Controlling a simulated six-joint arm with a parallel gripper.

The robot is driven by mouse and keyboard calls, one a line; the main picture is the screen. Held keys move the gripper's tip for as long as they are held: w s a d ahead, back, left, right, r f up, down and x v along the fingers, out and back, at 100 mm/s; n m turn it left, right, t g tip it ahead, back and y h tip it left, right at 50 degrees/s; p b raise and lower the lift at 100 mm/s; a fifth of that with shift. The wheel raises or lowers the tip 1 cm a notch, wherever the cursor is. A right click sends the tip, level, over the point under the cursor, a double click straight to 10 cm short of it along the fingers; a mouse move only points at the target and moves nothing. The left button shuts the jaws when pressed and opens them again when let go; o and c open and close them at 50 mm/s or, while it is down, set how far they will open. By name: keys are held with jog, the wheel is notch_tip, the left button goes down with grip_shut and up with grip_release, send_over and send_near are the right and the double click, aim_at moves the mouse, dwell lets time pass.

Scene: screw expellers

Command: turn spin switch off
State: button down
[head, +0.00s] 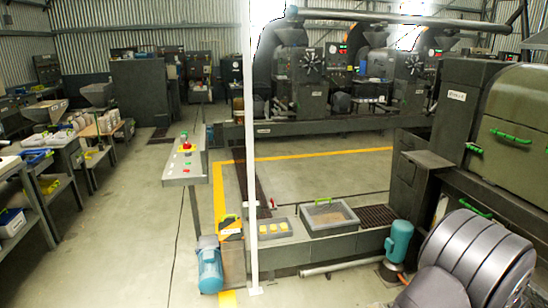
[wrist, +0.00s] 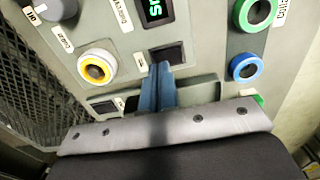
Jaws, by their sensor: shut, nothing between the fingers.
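In the wrist view, my gripper (wrist: 161,68) is shut, its blue fingers together and empty. The fingertips are at the lower edge of a dark rectangular switch (wrist: 168,53) on a grey control panel (wrist: 205,60). I cannot tell whether they touch it. Another dark switch (wrist: 104,106) is lower left, partly cut off by my gripper's body. The small labels are too blurred to tell which one is the spin switch, or its on or off position. My gripper does not show in the head view.
Around the fingers are a yellow-ringed button (wrist: 97,67), a blue-ringed button (wrist: 246,67), a green-ringed knob (wrist: 254,12), a grey knob (wrist: 55,8) and a lit green display (wrist: 154,10). In the head view, a slim control stand (head: 186,165) stands beside open floor.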

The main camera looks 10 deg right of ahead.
notch_tip(320, 180, up, 5)
jog(key=shift+r, duration=0.1)
dwell(0.5)
notch_tip(320, 180, down, 7)
jog(key=shift+f, duration=0.1)
dwell(0.6)
jog(key=a+r, duration=0.2)
jog(key=r, duration=1.3)
jog(key=a+r+h, duration=0.1)
jog(key=a+r, duration=0.2)
jog(key=r, duration=1.3)
jog(key=c, duration=2.1)
grip_release()
jog(key=shift+a, duration=0.1)
